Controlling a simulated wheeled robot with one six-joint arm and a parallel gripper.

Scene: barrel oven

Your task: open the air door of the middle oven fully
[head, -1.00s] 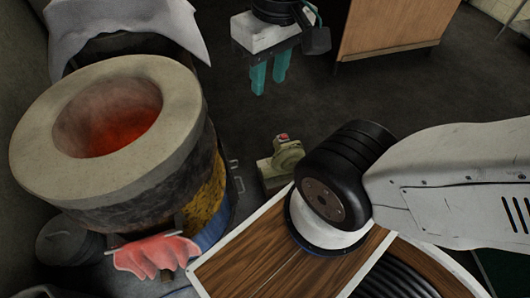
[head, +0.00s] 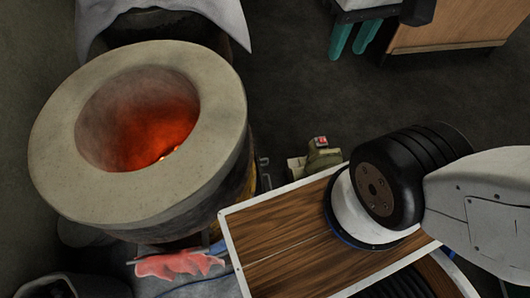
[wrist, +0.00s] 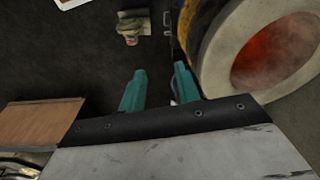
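The middle oven (head: 215,180) is a barrel with a thick pale rim and a glowing red inside, at the left of the head view. It also shows at the upper right of the wrist view (wrist: 208,50). A small metal bracket (head: 264,172) sticks out low on its side and shows in the wrist view too (wrist: 168,22); I cannot tell if it belongs to the air door. The door itself is not clearly visible. My gripper (head: 354,38) has two teal fingers, spread apart and empty, also in the wrist view (wrist: 160,88). It is clear of the oven.
A small greenish blower with a red switch (head: 322,152) stands on the floor beside the oven. A grey cloth (head: 232,22) covers another barrel behind. A red glove (head: 178,264) lies at the front. A wooden cabinet (head: 455,30) stands at the right. Dark floor between is open.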

